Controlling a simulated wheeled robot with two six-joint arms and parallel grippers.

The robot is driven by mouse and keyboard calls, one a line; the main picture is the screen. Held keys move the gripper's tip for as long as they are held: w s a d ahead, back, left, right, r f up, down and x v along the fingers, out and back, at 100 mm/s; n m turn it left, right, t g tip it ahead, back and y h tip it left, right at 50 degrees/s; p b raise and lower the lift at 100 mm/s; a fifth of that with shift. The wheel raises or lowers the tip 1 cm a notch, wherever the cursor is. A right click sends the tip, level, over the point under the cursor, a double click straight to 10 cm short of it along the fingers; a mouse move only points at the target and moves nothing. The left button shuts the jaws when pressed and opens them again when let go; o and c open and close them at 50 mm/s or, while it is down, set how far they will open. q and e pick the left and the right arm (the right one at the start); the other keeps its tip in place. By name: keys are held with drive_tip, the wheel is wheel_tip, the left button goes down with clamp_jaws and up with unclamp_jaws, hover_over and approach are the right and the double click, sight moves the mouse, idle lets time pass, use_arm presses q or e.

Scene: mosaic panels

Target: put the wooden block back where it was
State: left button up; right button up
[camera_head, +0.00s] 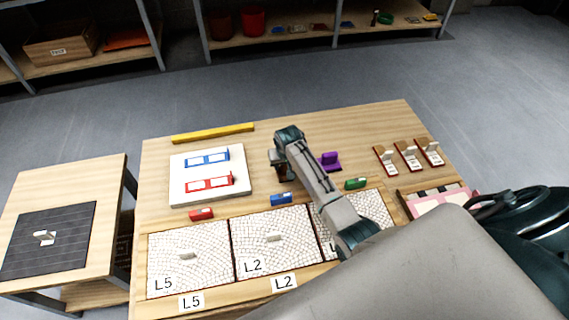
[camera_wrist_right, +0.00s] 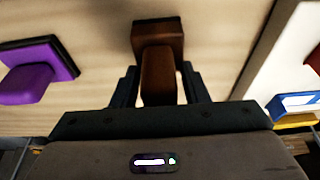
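The wooden block (camera_wrist_right: 158,33) is dark brown with an upright grip. It shows in the right wrist view, top centre, its grip between the fingers of my right gripper (camera_wrist_right: 160,85). Narrow gaps seem to show beside the grip, so the fingers look open around it. In the head view my right gripper (camera_head: 282,172) is low over the middle of the table, left of the purple block (camera_head: 330,160). It largely hides the wooden block there. The purple block also shows at the left of the right wrist view (camera_wrist_right: 35,75). My left gripper is not in view.
Red (camera_head: 201,214), blue (camera_head: 281,199) and green (camera_head: 355,183) blocks stand behind the mosaic panels (camera_head: 205,265). A white board (camera_head: 180,172) lies at the left, a yellow bar (camera_head: 213,133) behind it. Several brown stamp-like pieces (camera_head: 408,153) stand at the right. A side table (camera_head: 85,178) holds a dark panel.

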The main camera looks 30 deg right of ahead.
drive_tip(key=shift+o, duration=0.4)
drive_tip(key=shift+r, duration=0.35)
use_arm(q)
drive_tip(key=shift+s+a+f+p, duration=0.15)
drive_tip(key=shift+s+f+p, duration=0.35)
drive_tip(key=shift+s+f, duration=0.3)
use_arm(e)
drive_tip(key=v, duration=1.1)
drive_tip(key=shift+s+r, duration=0.2)
drive_tip(key=shift+r, duration=0.1)
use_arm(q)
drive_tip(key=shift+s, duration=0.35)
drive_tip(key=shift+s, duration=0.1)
